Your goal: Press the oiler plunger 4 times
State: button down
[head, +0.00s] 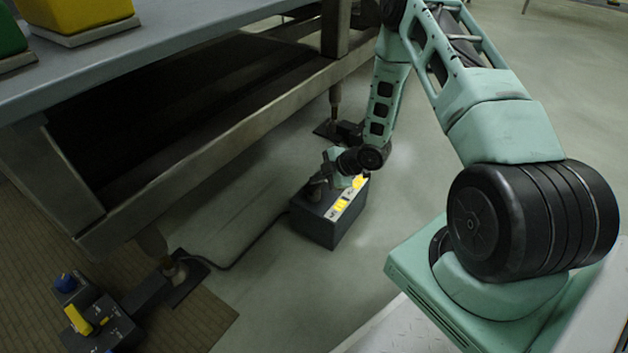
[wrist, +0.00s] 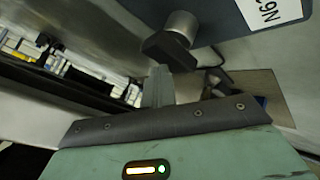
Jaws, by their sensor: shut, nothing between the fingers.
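A dark box (head: 318,228) with yellow and white labels stands on the floor beside the bench. It shows in the wrist view (wrist: 215,15) with part of a white label. A grey cylinder with a dark block-like head, which looks like the plunger (wrist: 180,28), sticks out of the box. In the head view the plunger (head: 317,190) is at the box's left end, partly covered by my wrist. My gripper (wrist: 158,72) is shut and empty, its tips close to the dark head. I cannot tell whether they touch it. My gripper (head: 329,177) is low over the box.
The bench (head: 205,52) overhangs at left, its metal frame and feet close to the box. A cable (head: 245,250) runs along the floor from the box. Another control box (head: 95,325) with a blue knob and yellow lever stands at lower left.

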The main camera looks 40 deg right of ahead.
jog(key=shift+r+p, duration=1.15)
jog(key=shift+r, duration=0.3)
jog(key=shift+r, duration=0.1)
notch_tip(320, 180, up, 5)
jog(key=p, duration=0.4)
